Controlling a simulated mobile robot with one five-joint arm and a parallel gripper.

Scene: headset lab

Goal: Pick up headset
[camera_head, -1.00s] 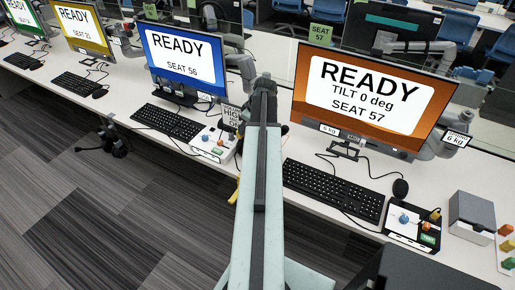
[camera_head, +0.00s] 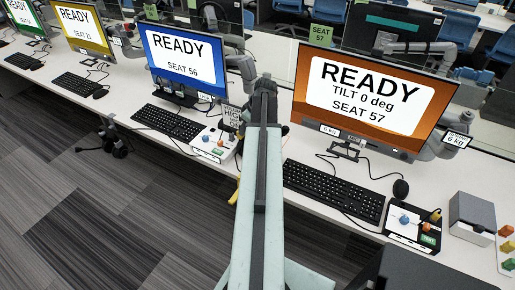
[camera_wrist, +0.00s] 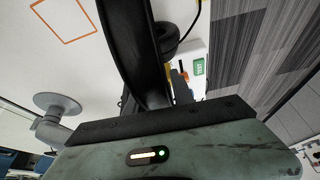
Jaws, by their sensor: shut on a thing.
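The headset (camera_wrist: 140,45) fills the upper middle of the wrist view: a broad black headband with a round ear cushion beside it. My gripper (camera_wrist: 152,100) is shut on the headband just beyond the teal wrist housing. The rest of the headset runs out of the top of that view. In the head view my gripper (camera_head: 264,88) is at the far end of my arm, between the blue and orange monitors. The held headset cannot be made out there, as my arm covers that spot.
The orange SEAT 57 monitor (camera_head: 366,95) stands close to the right of my arm, the blue SEAT 56 monitor (camera_head: 186,64) to the left. Keyboards (camera_head: 333,190), a control box (camera_head: 414,226) and a grey box (camera_head: 472,216) occupy the desk. Another black headset (camera_head: 114,141) hangs at the desk's front edge.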

